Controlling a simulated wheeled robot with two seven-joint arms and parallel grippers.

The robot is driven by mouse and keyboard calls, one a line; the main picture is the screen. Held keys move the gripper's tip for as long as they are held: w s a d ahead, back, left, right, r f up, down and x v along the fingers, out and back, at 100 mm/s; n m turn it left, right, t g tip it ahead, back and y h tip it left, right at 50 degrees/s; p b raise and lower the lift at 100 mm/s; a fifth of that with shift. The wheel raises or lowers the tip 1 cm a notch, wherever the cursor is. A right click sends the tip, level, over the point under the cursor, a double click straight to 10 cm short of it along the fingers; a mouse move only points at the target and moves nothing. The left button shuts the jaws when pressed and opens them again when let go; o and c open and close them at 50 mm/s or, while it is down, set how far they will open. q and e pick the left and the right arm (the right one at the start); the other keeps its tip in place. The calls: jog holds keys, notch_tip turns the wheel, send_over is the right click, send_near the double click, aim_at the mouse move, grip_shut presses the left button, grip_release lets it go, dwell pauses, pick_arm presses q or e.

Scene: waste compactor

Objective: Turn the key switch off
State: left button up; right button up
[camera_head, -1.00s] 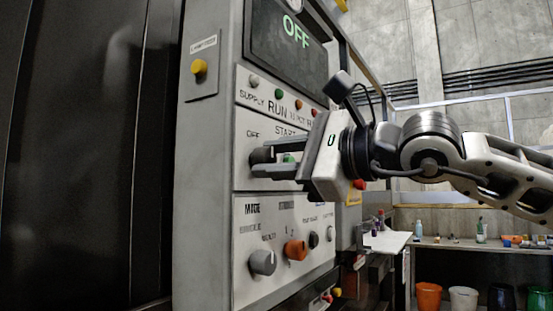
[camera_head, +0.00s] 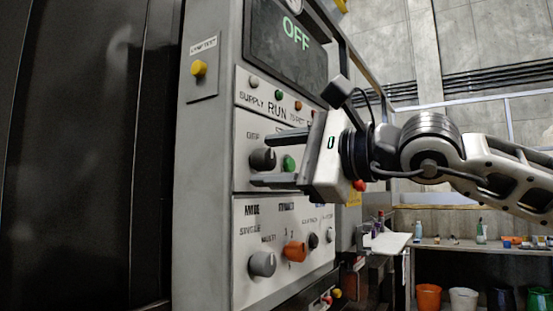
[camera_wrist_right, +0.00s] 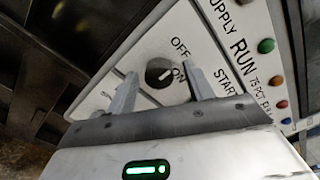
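The key switch is a round black knob (camera_head: 262,159) on the light grey panel, beside a green START button (camera_head: 289,163). In the right wrist view the knob (camera_wrist_right: 159,72) sits between the labels OFF and ON, with a pale mark on its face; its exact setting is hard to tell. My right gripper (camera_head: 259,160) is open, one finger above the knob and one below, both clear of it. In the wrist view its fingers (camera_wrist_right: 160,75) stand apart on either side of the knob. My left gripper is not in view.
The dark display (camera_head: 290,42) above reads OFF. Below the knob are a grey mode knob (camera_head: 262,264) and an orange selector (camera_head: 295,251). A yellow button (camera_head: 199,68) is at the upper left. A bench (camera_head: 470,243) with bins stands at the right.

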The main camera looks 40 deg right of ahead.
pick_arm(q)
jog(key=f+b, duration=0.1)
jog(key=b, duration=0.3)
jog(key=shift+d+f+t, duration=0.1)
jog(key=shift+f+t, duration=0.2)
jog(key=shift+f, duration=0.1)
pick_arm(e)
jog(key=v, duration=1.6)
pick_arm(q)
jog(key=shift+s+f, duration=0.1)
pick_arm(e)
jog(key=shift+f, duration=0.1)
